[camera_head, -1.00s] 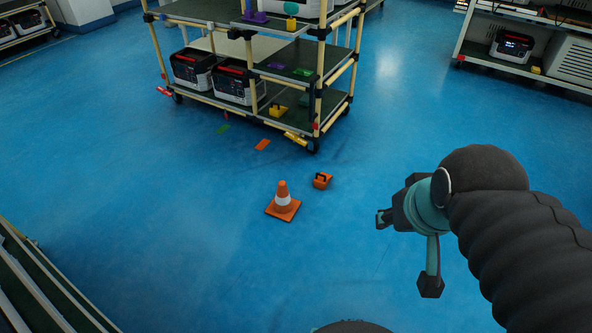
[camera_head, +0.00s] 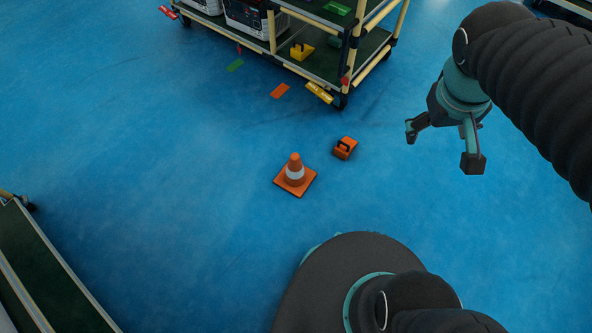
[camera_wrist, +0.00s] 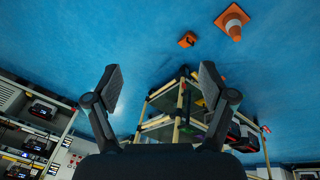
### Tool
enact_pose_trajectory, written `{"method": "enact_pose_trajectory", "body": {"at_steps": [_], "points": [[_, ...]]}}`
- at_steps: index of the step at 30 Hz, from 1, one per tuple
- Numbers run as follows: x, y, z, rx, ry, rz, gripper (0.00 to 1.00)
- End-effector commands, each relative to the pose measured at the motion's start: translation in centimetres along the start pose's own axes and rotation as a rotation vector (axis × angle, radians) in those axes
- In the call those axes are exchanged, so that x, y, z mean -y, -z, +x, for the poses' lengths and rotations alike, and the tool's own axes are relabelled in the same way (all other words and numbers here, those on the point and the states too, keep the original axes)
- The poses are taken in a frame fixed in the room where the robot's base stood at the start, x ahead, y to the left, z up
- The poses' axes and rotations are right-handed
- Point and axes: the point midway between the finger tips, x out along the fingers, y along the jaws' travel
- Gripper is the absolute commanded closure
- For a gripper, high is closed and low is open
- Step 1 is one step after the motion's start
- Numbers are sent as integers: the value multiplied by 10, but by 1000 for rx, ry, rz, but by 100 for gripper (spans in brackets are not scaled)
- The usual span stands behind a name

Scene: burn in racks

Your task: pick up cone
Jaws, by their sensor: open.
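The orange cone (camera_head: 295,172) with a white band stands upright on its square orange base on the blue floor, near the middle of the head view. In the wrist view the cone (camera_wrist: 233,22) shows at the top right, with the scene upside down. My gripper (camera_head: 441,146) is open and empty, in the air to the right of the cone and well apart from it. In the wrist view its two fingers are spread wide, with nothing between them. The cone is fully in sight in the head view.
A small orange block with a black handle (camera_head: 344,148) lies just right of the cone. A wheeled rack (camera_head: 318,68) stands behind. A shelf edge (camera_head: 50,270) is at lower left. Floor left of the cone is clear.

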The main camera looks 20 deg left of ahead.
Motion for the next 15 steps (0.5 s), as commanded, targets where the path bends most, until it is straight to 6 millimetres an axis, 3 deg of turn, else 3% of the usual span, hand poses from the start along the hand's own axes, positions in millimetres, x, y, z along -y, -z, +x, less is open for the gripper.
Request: {"method": "enact_pose_trajectory", "body": {"at_steps": [1,8,15], "points": [[6,8,14,48,-17,-62,18],[26,41,59,224,-127,-325,18],[62,76,111,376,-271,-609,18]]}}
